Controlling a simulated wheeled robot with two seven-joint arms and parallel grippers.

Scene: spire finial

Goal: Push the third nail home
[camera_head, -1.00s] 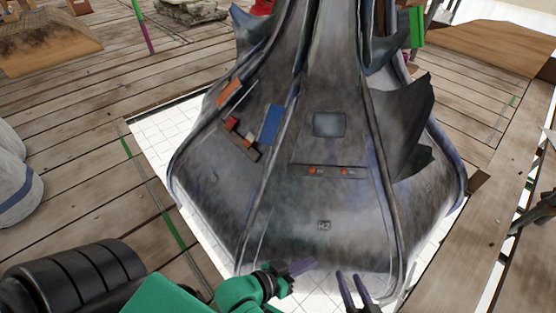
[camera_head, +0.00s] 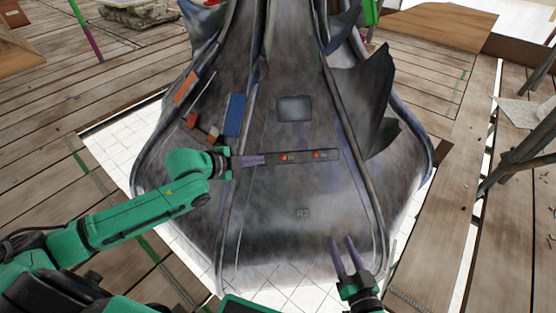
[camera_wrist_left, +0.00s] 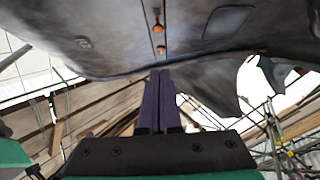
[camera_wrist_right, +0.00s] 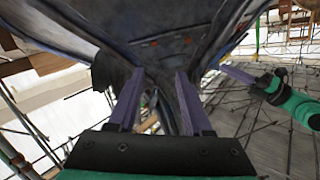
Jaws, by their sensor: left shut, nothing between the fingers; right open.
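A dark strip (camera_head: 300,156) runs across the front panel of the grey spire (camera_head: 290,190). Two orange nail heads show on it, a left one (camera_head: 285,157) and a right one (camera_head: 316,154). They also show in the left wrist view, one nearer (camera_wrist_left: 161,49) and one farther (camera_wrist_left: 158,28). My left gripper (camera_head: 264,160) is shut and empty at the strip's left end, its tips a little left of the left nail; contact cannot be told. A third nail cannot be made out. My right gripper (camera_head: 342,240) is open and empty in front of the lower right panel.
A grey square patch (camera_head: 294,108) sits above the strip. A blue block (camera_head: 235,115) and small red blocks (camera_head: 192,120) lie on the panel to the left. Jagged dark fins (camera_head: 368,95) stick out at right. Plank decking (camera_head: 440,130) surrounds the spire.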

